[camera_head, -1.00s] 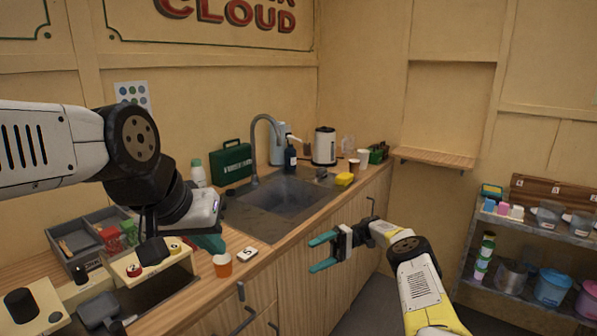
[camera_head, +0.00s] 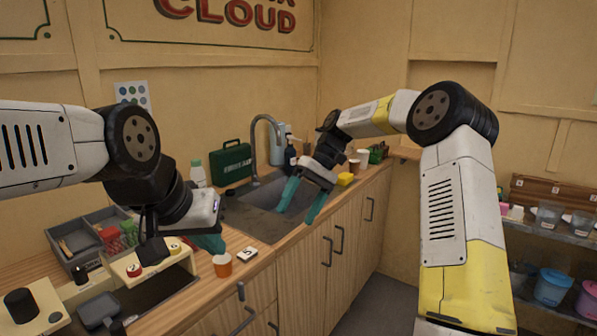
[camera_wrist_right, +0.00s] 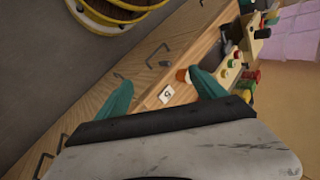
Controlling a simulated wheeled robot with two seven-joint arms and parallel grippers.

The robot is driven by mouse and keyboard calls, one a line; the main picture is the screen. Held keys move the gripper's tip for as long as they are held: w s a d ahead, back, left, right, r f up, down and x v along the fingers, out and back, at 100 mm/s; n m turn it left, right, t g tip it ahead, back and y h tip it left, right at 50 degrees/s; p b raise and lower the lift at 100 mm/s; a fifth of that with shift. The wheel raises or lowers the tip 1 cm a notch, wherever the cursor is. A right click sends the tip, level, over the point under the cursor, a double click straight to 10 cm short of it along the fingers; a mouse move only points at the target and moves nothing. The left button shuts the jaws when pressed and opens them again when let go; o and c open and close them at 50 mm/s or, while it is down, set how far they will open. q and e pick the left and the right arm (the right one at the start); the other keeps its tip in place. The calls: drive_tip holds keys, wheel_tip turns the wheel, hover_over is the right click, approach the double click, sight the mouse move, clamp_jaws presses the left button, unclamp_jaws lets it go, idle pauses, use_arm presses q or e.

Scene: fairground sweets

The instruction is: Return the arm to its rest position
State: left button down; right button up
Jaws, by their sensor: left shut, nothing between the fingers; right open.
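My right gripper (camera_head: 301,198) is open and empty, its teal fingers pointing down in front of the sink (camera_head: 262,205) near the counter's front edge. Its arm rises from the lower right of the head view and bends over at an elbow. In the right wrist view, the two teal fingers (camera_wrist_right: 163,93) stand apart with nothing between them. My left gripper (camera_head: 209,243) is shut and empty, low over the counter near the orange cup (camera_head: 222,265). Part of it is hidden behind its own wrist.
A white card (camera_head: 247,254) lies beside the orange cup. A green case (camera_head: 232,163), a dark bottle (camera_head: 290,157) and a yellow sponge (camera_head: 344,179) stand around the sink. A grey divided tray (camera_head: 62,262) is at left. A shelf rack (camera_head: 560,237) stands at right.

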drive_tip(key=s+d+r+m+t+h, duration=0.1)
drive_tip(key=s+d+r+m+t, duration=0.1)
drive_tip(key=s, duration=0.6)
drive_tip(key=s+d+r+m+t+h, duration=0.1)
drive_tip(key=s+d+r+t, duration=0.1)
drive_tip(key=s+d+t, duration=0.3)
drive_tip(key=s+d+r+m+t+h, duration=0.1)
drive_tip(key=s+d+r+m+t, duration=0.1)
drive_tip(key=s+d, duration=0.5)
drive_tip(key=s+r+t, duration=0.1)
drive_tip(key=s+t, duration=0.1)
drive_tip(key=s, duration=0.3)
drive_tip(key=shift+s+m, duration=0.15)
drive_tip(key=shift+m, duration=0.15)
